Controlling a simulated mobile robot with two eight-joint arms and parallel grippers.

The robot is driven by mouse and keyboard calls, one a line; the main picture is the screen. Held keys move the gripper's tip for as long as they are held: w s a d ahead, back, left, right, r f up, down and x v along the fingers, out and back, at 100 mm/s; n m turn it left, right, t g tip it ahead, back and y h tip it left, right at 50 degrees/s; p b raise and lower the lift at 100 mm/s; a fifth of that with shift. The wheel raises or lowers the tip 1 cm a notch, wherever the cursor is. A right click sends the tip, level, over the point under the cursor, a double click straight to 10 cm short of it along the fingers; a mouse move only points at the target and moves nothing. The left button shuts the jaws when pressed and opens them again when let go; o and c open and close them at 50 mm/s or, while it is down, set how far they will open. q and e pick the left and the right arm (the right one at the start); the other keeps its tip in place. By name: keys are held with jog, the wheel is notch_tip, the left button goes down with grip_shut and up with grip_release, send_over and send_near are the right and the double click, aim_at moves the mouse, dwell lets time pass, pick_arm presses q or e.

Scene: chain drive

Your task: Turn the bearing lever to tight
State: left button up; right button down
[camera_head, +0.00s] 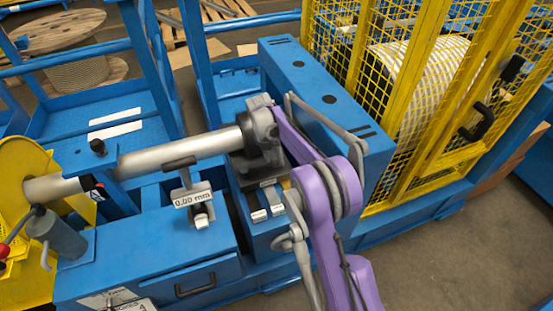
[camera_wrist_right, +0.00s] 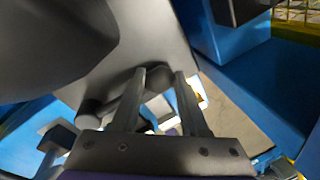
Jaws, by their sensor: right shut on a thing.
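The grey bearing block (camera_head: 262,140) holds the right end of the long steel shaft (camera_head: 180,152) in the head view. My purple right arm reaches over to the block from the lower right. Its fingertips are hidden there by the arm and block. In the right wrist view my right gripper (camera_wrist_right: 160,78) has its two dark fingers close around a dark, rounded piece, which seems to be the bearing lever (camera_wrist_right: 152,72). The lever's full shape and angle cannot be made out. My left gripper is in neither view.
A gauge showing 0.00 mm (camera_head: 193,199) stands left of the block. Two small pale plates (camera_head: 268,203) sit on the blue base below it. A blue beam (camera_head: 322,95) and yellow mesh guard (camera_head: 430,100) lie to the right.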

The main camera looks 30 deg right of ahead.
jog(key=shift+w+a, duration=0.15)
jog(key=shift+a, duration=0.1)
dwell(0.3)
jog(key=shift+c, duration=2.2)
grip_release()
jog(key=shift+a, duration=0.1)
jog(key=shift+r, duration=0.35)
notch_tip(320, 180, up, 10)
jog(key=w+a, duration=0.1)
jog(key=shift+w+a+p, duration=0.2)
jog(key=shift+w+p, duration=0.05)
jog(key=shift+p, duration=0.2)
